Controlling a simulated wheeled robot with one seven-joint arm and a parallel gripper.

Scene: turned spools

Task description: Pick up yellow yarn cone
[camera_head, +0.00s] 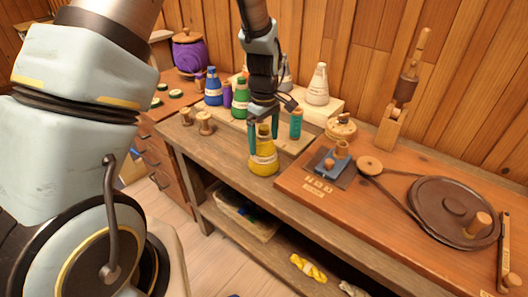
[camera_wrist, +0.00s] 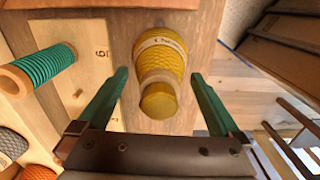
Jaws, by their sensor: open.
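The yellow yarn cone (camera_head: 263,158) stands upright near the front edge of the wooden bench, with a pale label band around it. In the wrist view the cone (camera_wrist: 160,75) lies between my two green fingers, its top toward the camera. My gripper (camera_head: 264,143) is above and around the cone's upper part in the head view. In the wrist view my gripper (camera_wrist: 162,75) is open, with a visible gap between the cone and each finger. The cone's far side is hidden.
A teal spool (camera_head: 296,124) stands close behind the cone. Green (camera_head: 240,103), blue (camera_head: 213,92) and cream (camera_head: 317,86) cones stand farther back. Two small wooden spools (camera_head: 205,123) are to the left. A winding board with a wheel (camera_head: 452,211) lies to the right.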

